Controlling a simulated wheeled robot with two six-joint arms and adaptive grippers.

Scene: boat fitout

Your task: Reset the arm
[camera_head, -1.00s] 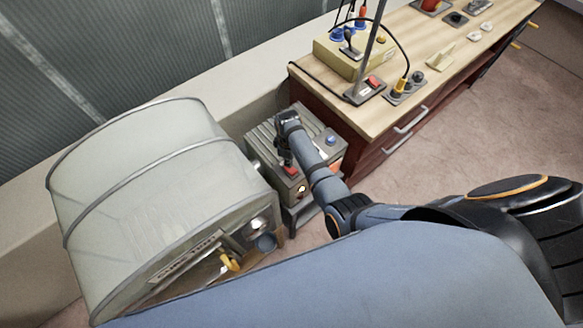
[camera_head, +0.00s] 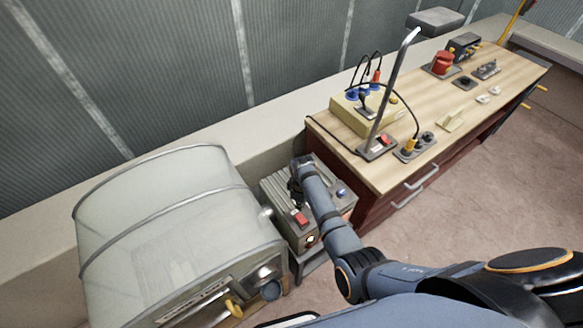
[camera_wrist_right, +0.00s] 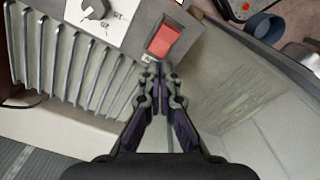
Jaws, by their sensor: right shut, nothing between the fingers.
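My right arm reaches down over a grey ribbed box (camera_head: 275,192) between the covered unit and the wooden bench. My right gripper (camera_head: 297,203) is over the box, close to its red switch (camera_head: 300,219). In the wrist view the gripper (camera_wrist_right: 160,72) is shut and empty, with its fingertips just below the red rocker switch (camera_wrist_right: 165,40). I cannot tell whether they touch the box. A black dial (camera_wrist_right: 95,8) sits beside the switch on a pale panel. My left gripper is not in view.
A pale covered unit (camera_head: 165,215) with a yellow handle (camera_head: 233,308) stands left of the box. The wooden bench (camera_head: 440,90) on the right carries a yellow box (camera_head: 352,116), a metal pole (camera_head: 393,90) and several fittings. Floor (camera_head: 480,190) is clear before the bench.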

